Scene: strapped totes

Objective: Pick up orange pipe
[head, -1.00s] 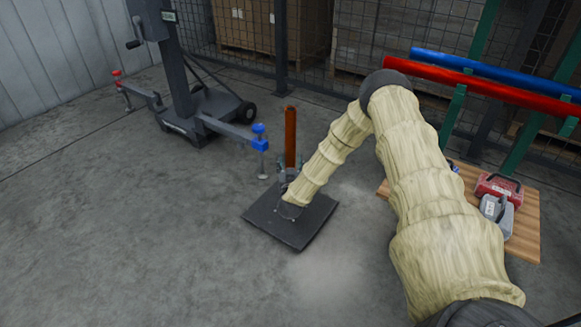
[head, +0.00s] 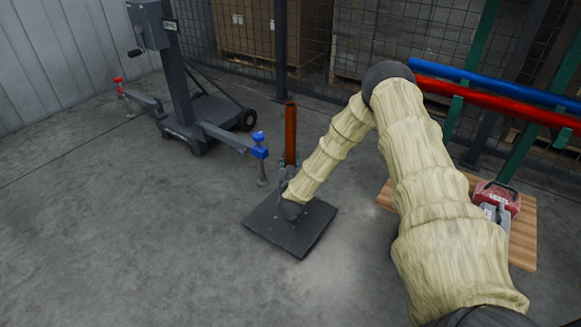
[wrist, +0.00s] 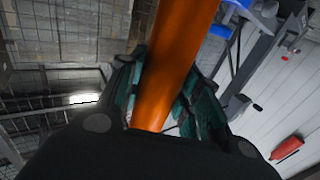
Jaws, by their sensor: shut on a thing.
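The orange pipe (head: 291,135) stands upright over a dark square plate (head: 290,240) on the floor in the head view. In the wrist view the orange pipe (wrist: 172,70) runs up between the fingers and fills the middle of the picture. My gripper (head: 288,178) is shut on the pipe low down, just above the plate. The wrist view shows the teal fingers of my gripper (wrist: 160,95) on both sides of the pipe. The pipe's lower end is hidden behind my gripper and wrist, so I cannot tell whether it touches the plate.
A dark wheeled stand (head: 190,115) with a red-tipped and a blue-tipped arm (head: 259,145) is left of the pipe. On the right, blue (head: 480,78) and red (head: 490,100) pipes rest on a green rack. A wooden board (head: 523,240) holds a red case (head: 497,197).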

